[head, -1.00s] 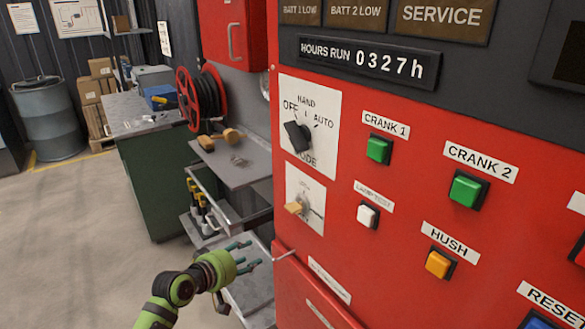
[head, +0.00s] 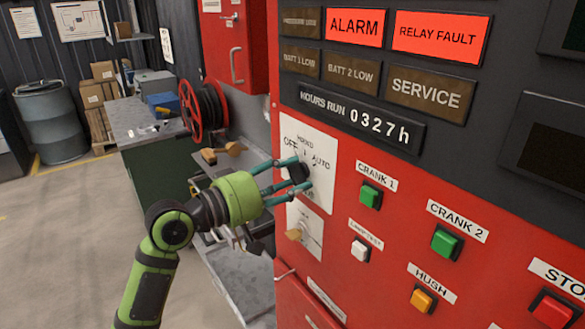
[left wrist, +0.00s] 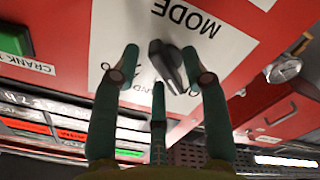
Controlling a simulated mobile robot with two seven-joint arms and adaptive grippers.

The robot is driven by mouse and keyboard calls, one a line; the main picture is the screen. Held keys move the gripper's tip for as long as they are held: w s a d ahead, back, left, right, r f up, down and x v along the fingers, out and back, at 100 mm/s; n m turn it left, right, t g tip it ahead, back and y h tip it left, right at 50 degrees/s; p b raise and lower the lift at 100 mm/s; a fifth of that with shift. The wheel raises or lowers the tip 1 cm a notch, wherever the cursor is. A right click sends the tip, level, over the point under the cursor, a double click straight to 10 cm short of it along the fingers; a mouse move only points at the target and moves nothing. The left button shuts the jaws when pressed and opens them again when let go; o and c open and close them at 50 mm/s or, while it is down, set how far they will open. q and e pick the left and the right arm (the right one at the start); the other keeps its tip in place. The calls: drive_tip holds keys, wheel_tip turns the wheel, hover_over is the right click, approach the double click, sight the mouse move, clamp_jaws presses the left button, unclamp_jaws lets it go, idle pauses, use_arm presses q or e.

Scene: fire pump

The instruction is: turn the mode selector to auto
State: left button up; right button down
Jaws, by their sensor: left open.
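The mode selector (head: 297,174) is a black knob on a white plate marked OFF, HAND and AUTO, on the red panel. In the head view my left gripper (head: 292,174) is at the knob, its teal fingers on either side and partly covering it. In the left wrist view the knob (left wrist: 168,62) shows upside down between the spread fingers of the gripper (left wrist: 165,70). The gripper is open, and I cannot tell whether a finger touches the knob. Which mark the knob points at is hard to tell. My right gripper is not in view.
Below the selector is a smaller plate with a tan knob (head: 294,234). Green CRANK 1 (head: 370,196) and CRANK 2 (head: 445,242) buttons and a white button (head: 360,250) lie to the right. ALARM (head: 355,26) and RELAY FAULT lamps glow red above.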

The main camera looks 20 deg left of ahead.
use_arm(q)
drive_tip(key=shift+w+d, duration=0.2)
drive_tip(key=shift+w, duration=0.1)
clamp_jaws()
